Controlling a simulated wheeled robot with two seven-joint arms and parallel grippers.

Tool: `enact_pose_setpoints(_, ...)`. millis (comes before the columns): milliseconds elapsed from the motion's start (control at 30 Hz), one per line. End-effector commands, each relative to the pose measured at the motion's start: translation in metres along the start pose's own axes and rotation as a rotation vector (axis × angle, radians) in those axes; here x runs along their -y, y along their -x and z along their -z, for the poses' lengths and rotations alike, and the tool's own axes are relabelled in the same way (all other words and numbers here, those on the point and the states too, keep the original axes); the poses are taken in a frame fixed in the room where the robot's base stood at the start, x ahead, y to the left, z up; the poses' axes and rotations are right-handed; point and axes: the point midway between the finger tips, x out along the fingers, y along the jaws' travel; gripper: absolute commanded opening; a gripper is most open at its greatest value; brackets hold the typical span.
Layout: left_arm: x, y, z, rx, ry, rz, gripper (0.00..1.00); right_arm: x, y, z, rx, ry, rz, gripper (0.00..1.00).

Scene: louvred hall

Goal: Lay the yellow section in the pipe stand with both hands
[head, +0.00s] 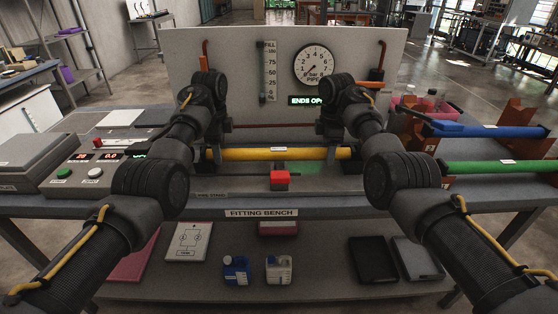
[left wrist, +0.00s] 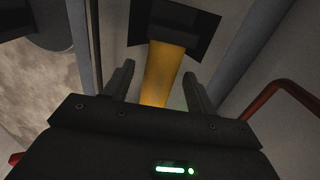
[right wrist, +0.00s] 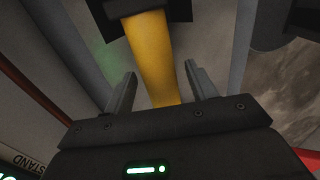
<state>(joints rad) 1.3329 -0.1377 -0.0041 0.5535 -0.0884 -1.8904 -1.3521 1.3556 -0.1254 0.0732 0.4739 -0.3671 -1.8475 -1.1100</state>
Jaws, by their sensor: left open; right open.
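The yellow section (head: 280,154) lies level along the pipe stand (head: 240,184), in front of its upright grey panel (head: 240,70). A dark square part crosses the section beyond the fingers in each wrist view. I cannot tell how firmly the section is seated.
A red button block (head: 279,180) stands at the front of the stand. The panel has a gauge (head: 314,65) and a partly hidden green display (head: 305,100) starting "ENDS OP". A rack at right holds a blue pipe (head: 490,131) and a green pipe (head: 500,167). A control box (head: 90,172) stands left.

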Motion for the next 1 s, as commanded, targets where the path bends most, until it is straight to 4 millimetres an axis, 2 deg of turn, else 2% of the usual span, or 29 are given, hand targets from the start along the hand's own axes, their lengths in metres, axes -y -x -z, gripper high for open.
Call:
enact_pose_setpoints(300,0.000,0.067,0.000,0.000,-0.001,0.003,0.57,0.000,0.000,0.000,0.000,-0.001,0.000,0.57)
enact_pose_setpoints(500,0.000,0.098,0.000,0.000,0.000,0.001,0.57,0.000,0.000,0.000,0.000,-0.001,0.000,0.57)
enact_pose_setpoints(633,0.000,0.107,0.000,0.000,0.000,0.000,0.57,0.000,0.000,0.000,0.000,-0.001,0.000,0.57)
enact_pose_setpoints(867,0.000,0.110,0.000,0.000,0.000,0.000,0.57,0.000,0.002,0.000,0.000,0.000,0.000,0.57)
enact_pose_setpoints(1000,0.000,0.110,0.000,0.000,0.000,0.000,0.57,-0.001,0.015,0.000,0.000,-0.001,-0.002,0.57)
